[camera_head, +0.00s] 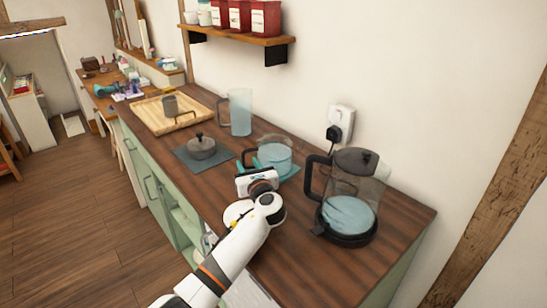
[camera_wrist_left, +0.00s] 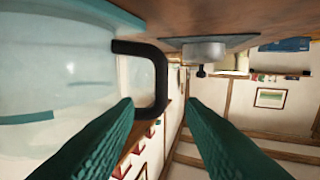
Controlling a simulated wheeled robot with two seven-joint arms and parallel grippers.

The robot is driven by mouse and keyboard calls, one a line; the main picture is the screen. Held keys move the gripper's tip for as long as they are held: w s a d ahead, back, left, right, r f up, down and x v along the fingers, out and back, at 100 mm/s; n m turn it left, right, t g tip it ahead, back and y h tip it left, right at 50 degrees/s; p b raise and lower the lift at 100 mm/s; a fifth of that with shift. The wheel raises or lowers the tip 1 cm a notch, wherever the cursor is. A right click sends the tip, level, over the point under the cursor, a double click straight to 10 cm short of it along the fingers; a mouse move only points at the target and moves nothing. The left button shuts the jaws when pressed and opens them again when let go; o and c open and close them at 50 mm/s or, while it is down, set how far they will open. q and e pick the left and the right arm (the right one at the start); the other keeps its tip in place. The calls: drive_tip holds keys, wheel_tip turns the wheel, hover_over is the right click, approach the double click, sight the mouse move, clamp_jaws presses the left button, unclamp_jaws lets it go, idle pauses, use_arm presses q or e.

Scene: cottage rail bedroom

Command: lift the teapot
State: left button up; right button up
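The teapot (camera_head: 273,156) is a clear glass pot with pale blue liquid and a dark handle, standing upright on a teal mat (camera_head: 288,172) on the wooden counter. In the left wrist view, which looks upside down, the teal fingers (camera_wrist_left: 160,104) are spread apart. The teapot's black handle (camera_wrist_left: 158,80) shows between and beyond them, with the glass body (camera_wrist_left: 60,60) at the left. I see no finger closed on the handle. My right gripper is not in view.
An electric kettle (camera_head: 348,212) stands close on the right. A grey lidded pot (camera_head: 201,146) on a dark mat sits to the left. A pale blue pitcher (camera_head: 241,112) and a wooden tray (camera_head: 158,118) are behind. A shelf (camera_head: 240,36) hangs above.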

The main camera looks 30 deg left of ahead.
sight(244, 157)
use_arm(q)
drive_tip(key=x, duration=0.5)
drive_tip(key=shift+w+a+f, duration=0.2)
drive_tip(key=shift+a, duration=0.05)
clamp_jaws()
drive_tip(key=shift+r, duration=0.1)
idle(1.0)
drive_tip(key=shift+w+r, duration=0.1)
drive_tip(key=shift+r, duration=0.05)
